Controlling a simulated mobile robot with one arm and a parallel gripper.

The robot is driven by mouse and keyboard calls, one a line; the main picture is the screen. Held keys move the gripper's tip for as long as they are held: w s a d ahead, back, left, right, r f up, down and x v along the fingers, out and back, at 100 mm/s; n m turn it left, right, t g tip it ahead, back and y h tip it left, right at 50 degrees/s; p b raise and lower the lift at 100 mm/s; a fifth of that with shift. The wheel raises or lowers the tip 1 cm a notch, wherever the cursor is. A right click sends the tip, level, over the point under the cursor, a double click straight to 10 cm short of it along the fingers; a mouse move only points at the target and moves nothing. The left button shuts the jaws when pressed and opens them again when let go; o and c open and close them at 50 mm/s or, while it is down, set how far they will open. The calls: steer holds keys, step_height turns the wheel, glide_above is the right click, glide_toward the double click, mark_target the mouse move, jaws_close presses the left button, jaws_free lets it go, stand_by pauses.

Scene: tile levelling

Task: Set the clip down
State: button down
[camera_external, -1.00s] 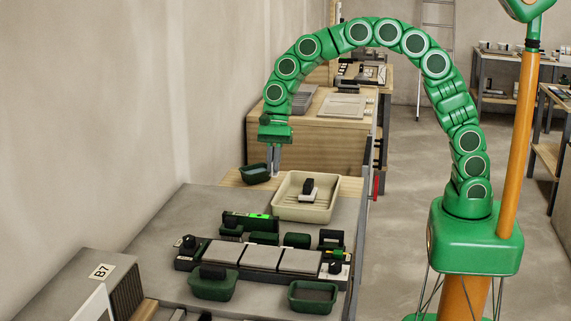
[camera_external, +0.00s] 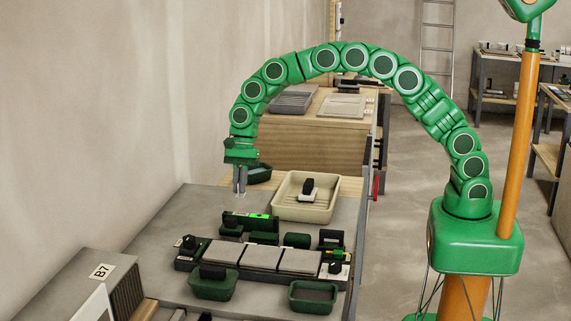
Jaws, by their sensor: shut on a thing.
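My gripper (camera_external: 240,188) points straight down over the back left part of the grey bench (camera_external: 185,225). Its two fingers are close together, shut on the clip (camera_external: 240,194), which is only a small pale shape at the fingertips. It hangs behind the level with the green light (camera_external: 250,220) and left of the cream tray (camera_external: 320,212). I cannot tell whether the clip touches the bench.
The cream tray holds a white piece with a black handle (camera_external: 308,189). A dark green bin (camera_external: 259,174) stands behind my gripper. Three grey tiles (camera_external: 261,256) lie in a dark frame. Green bins stand in front (camera_external: 212,287) (camera_external: 313,297). The bench's left part is clear.

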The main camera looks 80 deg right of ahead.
steer(key=shift+w+a+f, duration=0.15)
steer(key=shift+w+f, duration=0.3)
steer(key=shift+f, duration=0.2)
steer(key=shift+w+a+f, duration=0.1)
steer(key=shift+w+f, duration=0.35)
steer(key=shift+f, duration=1.55)
steer(key=shift+f, duration=0.1)
steer(key=c, duration=1.2)
jaws_free()
steer(key=shift+c, duration=0.2)
